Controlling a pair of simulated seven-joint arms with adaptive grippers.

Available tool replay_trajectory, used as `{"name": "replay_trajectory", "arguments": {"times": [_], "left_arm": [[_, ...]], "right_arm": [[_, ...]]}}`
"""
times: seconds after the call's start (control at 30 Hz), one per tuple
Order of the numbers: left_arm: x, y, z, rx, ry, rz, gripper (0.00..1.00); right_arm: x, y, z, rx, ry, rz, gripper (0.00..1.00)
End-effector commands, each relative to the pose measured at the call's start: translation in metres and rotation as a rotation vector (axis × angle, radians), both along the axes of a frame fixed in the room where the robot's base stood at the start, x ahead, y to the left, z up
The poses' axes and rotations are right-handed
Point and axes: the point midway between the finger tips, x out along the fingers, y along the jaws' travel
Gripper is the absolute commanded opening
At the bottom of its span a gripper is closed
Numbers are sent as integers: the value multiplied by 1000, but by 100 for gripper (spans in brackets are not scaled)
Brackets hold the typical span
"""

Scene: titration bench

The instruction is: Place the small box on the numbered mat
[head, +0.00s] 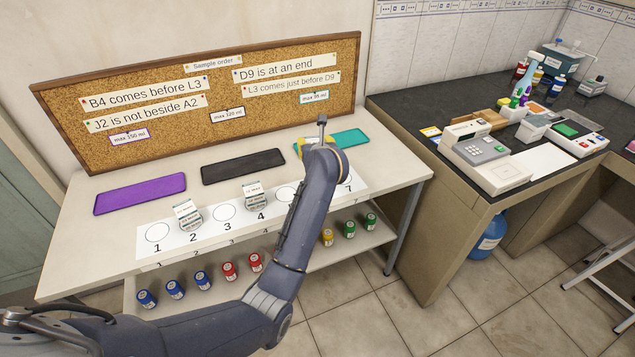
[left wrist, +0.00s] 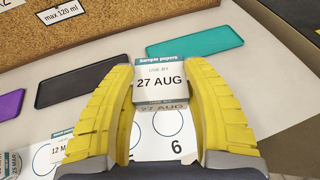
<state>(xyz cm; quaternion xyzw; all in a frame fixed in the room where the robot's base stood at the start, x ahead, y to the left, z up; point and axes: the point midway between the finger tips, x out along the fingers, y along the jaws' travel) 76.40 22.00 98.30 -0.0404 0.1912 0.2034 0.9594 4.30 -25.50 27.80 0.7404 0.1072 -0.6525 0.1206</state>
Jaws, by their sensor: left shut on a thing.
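My left gripper (left wrist: 160,72) has yellow fingers closed on the sides of a small white box (left wrist: 160,88). The box's label reads "Sample papers, use by 27 AUG". In the head view my arm hides most of the gripper and the box. The white numbered mat (head: 176,251) lies along the front of the table. In the left wrist view the mat (left wrist: 190,150) shows nearer than the held box, with empty circles near the 6. One small box (head: 188,217) stands at circle 2 and another (head: 256,196) at circle 4. My right gripper is not in view.
Purple (head: 140,194), black (head: 243,166) and teal (head: 352,138) pads lie behind the mat. A corkboard (head: 205,115) with order notes stands at the back. Several coloured jars, including a red one (head: 228,271), stand on the lower shelf. Circles 1 and 3 are empty.

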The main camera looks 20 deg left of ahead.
Motion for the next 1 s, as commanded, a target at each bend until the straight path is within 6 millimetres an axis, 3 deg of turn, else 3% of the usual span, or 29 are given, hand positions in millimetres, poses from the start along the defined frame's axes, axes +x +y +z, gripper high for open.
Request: {"name": "replay_trajectory", "arguments": {"times": [0.1, 0.4, 0.77, 1.0], "left_arm": [[-1, 0, -30, 2, 5, -1, 15], [0, 0, -87, 3, 2, -2, 15], [0, 0, -112, 0, 0, -1, 15], [0, 0, -141, 3, 1, -1, 15]], "right_arm": [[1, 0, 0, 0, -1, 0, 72], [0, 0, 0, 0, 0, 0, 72], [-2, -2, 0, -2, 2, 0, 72], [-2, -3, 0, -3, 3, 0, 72]]}}
